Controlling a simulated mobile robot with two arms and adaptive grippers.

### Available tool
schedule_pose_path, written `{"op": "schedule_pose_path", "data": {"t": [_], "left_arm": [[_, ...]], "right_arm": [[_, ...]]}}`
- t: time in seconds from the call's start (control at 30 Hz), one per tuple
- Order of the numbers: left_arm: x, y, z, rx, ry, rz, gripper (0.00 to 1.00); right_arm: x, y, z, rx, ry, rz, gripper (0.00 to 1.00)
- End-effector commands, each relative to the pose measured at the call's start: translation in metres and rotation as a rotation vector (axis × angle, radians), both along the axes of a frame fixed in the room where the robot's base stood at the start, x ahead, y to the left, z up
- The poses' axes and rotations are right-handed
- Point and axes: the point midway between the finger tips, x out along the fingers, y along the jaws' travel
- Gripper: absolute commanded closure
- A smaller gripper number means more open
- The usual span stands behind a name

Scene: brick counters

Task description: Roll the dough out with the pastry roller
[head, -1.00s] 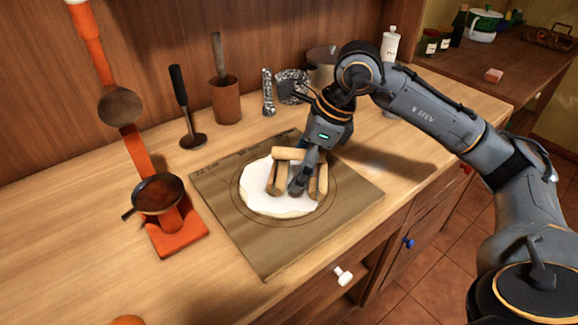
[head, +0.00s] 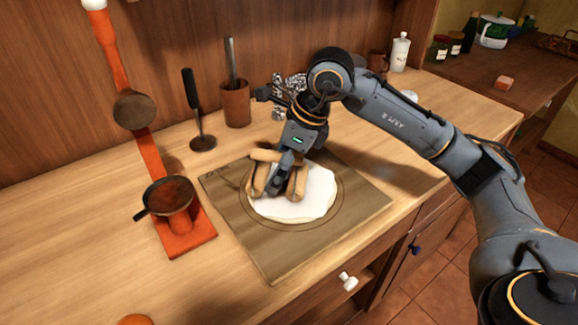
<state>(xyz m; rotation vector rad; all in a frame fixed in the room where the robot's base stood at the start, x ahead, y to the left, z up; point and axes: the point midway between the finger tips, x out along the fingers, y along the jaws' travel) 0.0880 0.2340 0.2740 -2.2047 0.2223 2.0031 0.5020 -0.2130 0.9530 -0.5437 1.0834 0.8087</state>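The dough (head: 312,199) is a flat white round with an uneven edge, lying on the brown wooden board (head: 285,250), within the marked circle. The wooden pastry roller (head: 297,183) is over the left and back part of the dough; its light-wood parts show on both sides of my fingers. My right gripper (head: 273,188) points down from the back and appears shut on the roller, though the grip itself is partly hidden. Whether the roller presses on the dough is hard to tell. My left gripper is not in view.
An orange stand (head: 187,238) with a small brown pan (head: 169,197) is left of the board. A dark ladle (head: 202,143) and a wooden utensil pot (head: 236,103) stand behind. The counter's front left is mostly clear.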

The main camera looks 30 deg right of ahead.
Motion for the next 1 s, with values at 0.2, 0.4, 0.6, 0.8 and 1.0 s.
{"op": "schedule_pose_path", "data": {"t": [0.2,0.4,0.6,0.8,1.0], "left_arm": [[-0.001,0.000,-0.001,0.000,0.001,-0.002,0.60],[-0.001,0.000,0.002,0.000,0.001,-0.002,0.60],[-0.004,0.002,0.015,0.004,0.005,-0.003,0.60],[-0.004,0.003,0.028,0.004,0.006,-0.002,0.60],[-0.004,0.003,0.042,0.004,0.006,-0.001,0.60]], "right_arm": [[0.000,0.002,-0.006,-0.007,0.014,0.002,0.44],[-0.001,0.002,-0.004,-0.007,0.015,0.002,0.44],[0.000,0.002,0.017,-0.005,0.010,0.002,0.45],[0.001,0.002,0.038,-0.003,0.007,0.002,0.45],[0.001,0.002,0.060,-0.003,0.004,0.001,0.45]]}}
